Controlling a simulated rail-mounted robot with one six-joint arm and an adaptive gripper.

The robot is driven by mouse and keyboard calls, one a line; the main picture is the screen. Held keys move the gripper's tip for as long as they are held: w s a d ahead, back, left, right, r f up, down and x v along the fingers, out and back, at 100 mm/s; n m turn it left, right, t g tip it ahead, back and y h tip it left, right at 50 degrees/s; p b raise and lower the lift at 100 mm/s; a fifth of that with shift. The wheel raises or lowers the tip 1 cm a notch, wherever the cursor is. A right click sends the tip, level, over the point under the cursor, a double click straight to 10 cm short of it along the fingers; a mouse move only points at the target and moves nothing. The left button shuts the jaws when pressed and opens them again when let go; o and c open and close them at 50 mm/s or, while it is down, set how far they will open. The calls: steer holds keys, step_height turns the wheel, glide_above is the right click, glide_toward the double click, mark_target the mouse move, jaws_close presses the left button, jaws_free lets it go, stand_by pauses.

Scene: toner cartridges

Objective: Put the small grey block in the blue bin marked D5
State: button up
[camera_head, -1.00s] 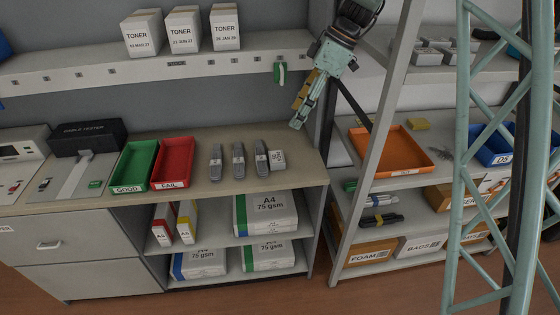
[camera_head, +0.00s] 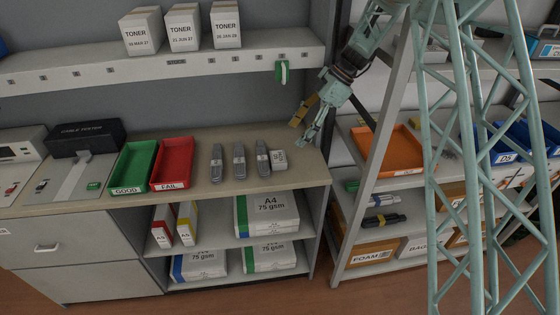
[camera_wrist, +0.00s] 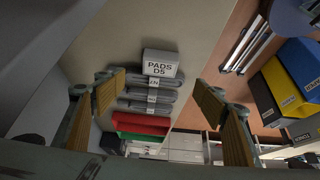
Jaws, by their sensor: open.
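The small grey block (camera_head: 279,160) lies on the bench top, just right of a row of dark grey cartridges. In the wrist view the block (camera_wrist: 160,64) carries a label reading PADS D5 and sits between my open fingers, further off. My gripper (camera_head: 304,136) is open and empty, above and to the right of the block in the head view. The blue bin marked D5 (camera_head: 505,157) stands on the right-hand shelf unit, partly hidden behind my lattice column.
Dark grey cartridges (camera_head: 239,160) lie beside the block. Green GOOD (camera_head: 132,190) and red FAIL (camera_head: 170,186) trays stand to the left. An orange tray (camera_head: 407,171) is on the right-hand shelf. A shelf upright (camera_head: 372,190) stands between bench and bin. Toner boxes (camera_head: 184,30) stand above.

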mark_target(278, 157)
steer(key=shift+f, duration=0.1)
stand_by(0.3)
steer(key=shift+x, duration=4.3)
steer(key=shift+a+f, duration=0.1)
steer(key=shift+a, duration=0.05)
steer(key=shift+x, duration=2.45)
steer(key=c, duration=1)
